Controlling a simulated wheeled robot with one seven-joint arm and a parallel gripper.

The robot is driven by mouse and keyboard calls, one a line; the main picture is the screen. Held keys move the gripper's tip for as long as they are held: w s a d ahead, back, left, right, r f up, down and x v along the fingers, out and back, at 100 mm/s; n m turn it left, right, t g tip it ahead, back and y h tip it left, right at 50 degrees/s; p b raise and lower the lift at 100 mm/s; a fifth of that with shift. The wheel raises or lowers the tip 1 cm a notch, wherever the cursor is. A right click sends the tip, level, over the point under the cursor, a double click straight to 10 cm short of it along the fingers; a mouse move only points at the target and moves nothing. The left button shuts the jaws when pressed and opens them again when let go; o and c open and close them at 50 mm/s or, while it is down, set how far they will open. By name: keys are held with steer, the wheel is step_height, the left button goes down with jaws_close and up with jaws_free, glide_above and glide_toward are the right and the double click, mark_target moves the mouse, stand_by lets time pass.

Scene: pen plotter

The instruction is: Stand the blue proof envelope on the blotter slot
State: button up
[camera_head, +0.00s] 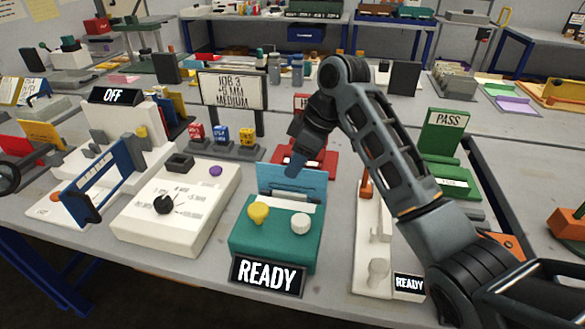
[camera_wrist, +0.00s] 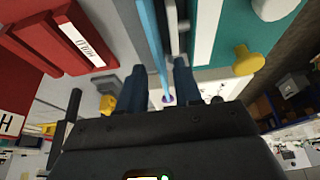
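A light blue flat panel, which looks like the blue proof envelope (camera_head: 306,180), stands upright behind the teal box. In the wrist view the envelope (camera_wrist: 154,38) is seen edge-on as a thin strip. My gripper (camera_head: 292,171) points down at its top edge in the head view. In the wrist view my gripper (camera_wrist: 160,84) has its two fingers apart, one on each side of the strip, with gaps showing. I cannot tell for certain which fixture is the blotter slot.
The teal box (camera_head: 262,240) has a yellow knob, a white knob and a READY sign (camera_head: 268,275). A red stand (camera_head: 322,163) is just behind the envelope. A white fixture (camera_head: 374,245) and a green PASS stand (camera_head: 443,135) are right. A white console (camera_head: 180,205) is left.

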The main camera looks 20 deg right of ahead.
steer(key=p+v, duration=0.1)
steer(key=v, duration=0.8)
steer(key=shift+r, duration=0.3)
